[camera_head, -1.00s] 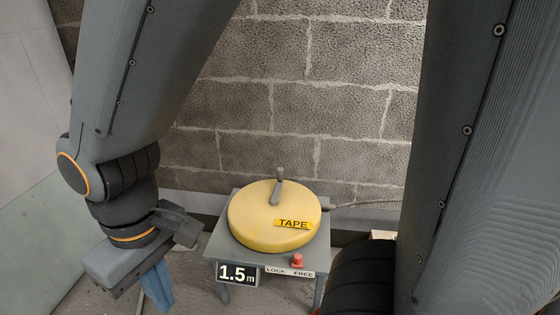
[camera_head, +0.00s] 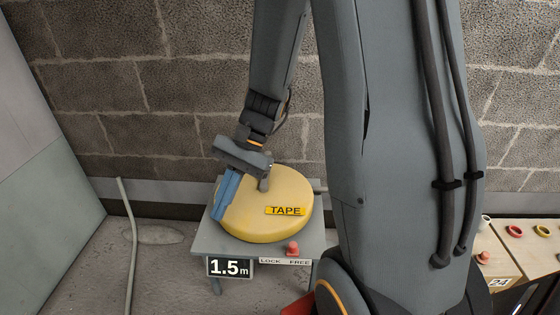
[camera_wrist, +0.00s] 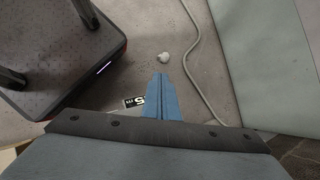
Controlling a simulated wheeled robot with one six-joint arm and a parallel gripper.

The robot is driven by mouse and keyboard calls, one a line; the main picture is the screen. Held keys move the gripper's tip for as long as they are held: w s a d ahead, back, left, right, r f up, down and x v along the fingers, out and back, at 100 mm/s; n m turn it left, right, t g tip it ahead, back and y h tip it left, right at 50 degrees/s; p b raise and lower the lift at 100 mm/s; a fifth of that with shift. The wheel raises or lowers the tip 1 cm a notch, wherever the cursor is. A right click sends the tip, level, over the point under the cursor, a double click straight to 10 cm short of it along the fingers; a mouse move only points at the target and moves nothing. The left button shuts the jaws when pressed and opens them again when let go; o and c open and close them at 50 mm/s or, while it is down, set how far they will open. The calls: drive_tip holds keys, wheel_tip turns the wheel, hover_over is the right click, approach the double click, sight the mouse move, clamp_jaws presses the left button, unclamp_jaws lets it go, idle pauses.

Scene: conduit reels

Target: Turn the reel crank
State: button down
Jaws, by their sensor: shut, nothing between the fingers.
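The yellow tape reel (camera_head: 262,230) lies flat on a grey stand (camera_head: 206,243), with a yellow "TAPE" label on top. Its grey crank (camera_head: 264,184) rises near the reel's middle; my gripper hides part of it. My gripper (camera_head: 218,214) hangs over the reel's left side, its blue fingers together and empty, pointing down and left. In the head view I cannot tell whether it touches the crank or reel. The wrist view shows the shut fingertips (camera_wrist: 158,78) with floor beyond them. The display (camera_head: 229,267) reads 1.5 m. A red knob (camera_head: 292,248) sits nearer FREE than LOCK.
A block wall (camera_head: 150,110) stands close behind the stand. A pale hose (camera_head: 130,235) lies on the floor to the left. A small whitish lump (camera_wrist: 163,57) lies near it. At right, a wooden bench (camera_head: 520,255) holds several coloured rings. Floor left of the stand is mostly clear.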

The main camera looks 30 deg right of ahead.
drive_tip(key=w+d+f+m+t+y, duration=0.25)
drive_tip(key=w+d+m, duration=0.2)
drive_tip(key=d, duration=0.25)
drive_tip(key=w+d+f+m+t+y, duration=0.1)
drive_tip(key=w+d+m+t, duration=0.2)
drive_tip(key=d+m, duration=0.3)
drive_tip(key=d+f+m+t+h+b, duration=0.2)
drive_tip(key=d+m+t, duration=0.65)
drive_tip(key=d, duration=1.35)
drive_tip(key=shift+n, duration=0.4)
drive_tip(key=b+x, duration=0.3)
drive_tip(key=x, duration=1)
drive_tip(key=shift+w+a, duration=0.2)
drive_tip(key=shift+w, duration=0.05)
drive_tip(key=shift+w+a+b, duration=0.25)
drive_tip(key=shift+w+b, duration=0.05)
drive_tip(key=shift+w, duration=0.05)
